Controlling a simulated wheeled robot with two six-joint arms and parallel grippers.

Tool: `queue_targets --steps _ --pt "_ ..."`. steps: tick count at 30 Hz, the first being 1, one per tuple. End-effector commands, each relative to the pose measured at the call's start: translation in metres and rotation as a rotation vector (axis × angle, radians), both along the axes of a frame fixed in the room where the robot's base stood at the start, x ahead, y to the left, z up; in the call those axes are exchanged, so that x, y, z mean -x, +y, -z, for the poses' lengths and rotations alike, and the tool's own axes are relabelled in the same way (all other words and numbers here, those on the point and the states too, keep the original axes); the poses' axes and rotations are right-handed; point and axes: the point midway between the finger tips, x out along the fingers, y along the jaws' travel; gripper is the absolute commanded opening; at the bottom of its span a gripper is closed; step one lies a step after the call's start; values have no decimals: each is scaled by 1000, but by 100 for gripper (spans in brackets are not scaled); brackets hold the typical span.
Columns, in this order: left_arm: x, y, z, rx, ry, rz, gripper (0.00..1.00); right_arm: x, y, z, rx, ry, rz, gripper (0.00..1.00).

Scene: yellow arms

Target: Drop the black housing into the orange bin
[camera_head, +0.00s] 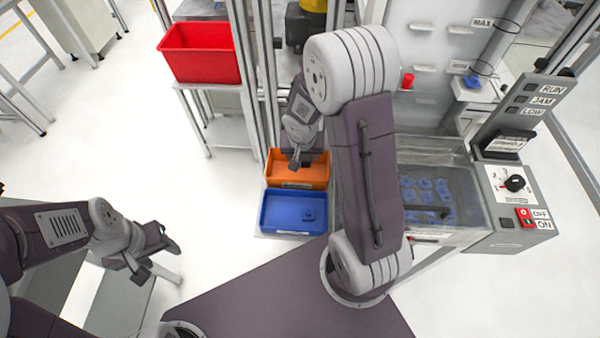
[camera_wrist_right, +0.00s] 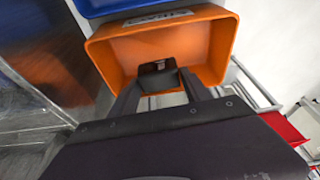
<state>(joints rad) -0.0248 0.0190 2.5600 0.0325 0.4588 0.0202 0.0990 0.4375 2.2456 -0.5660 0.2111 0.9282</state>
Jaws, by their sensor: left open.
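My right gripper (camera_head: 295,160) points down over the orange bin. Its fingers are shut on the black housing (camera_wrist_right: 157,76), a small dark part held at the fingertips, with the bin's floor behind it. In the head view the housing is too small and dark to tell apart from the fingers. My left gripper (camera_head: 160,262) is open and empty at the lower left, far from the bins.
The blue bin (camera_head: 272,226) with a blue part in it stands directly in front of the orange bin. A red bin (camera_head: 200,52) sits on a stand at the back left. A machine with a clear tub of blue parts (camera_head: 425,215) stands to the right.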

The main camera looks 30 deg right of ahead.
Motion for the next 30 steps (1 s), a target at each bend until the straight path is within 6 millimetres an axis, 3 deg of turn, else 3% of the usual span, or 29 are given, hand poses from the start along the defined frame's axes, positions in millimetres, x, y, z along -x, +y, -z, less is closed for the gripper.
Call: queue_targets --steps 11,22,30 --pt "0 0 -1 0 0 0 53 0 0 -2 0 -1 0 76" --pt "0 0 -28 0 0 0 53 18 10 -72 -1 -4 0 76" --pt "0 0 -29 0 0 0 53 24 13 -87 0 1 0 76"
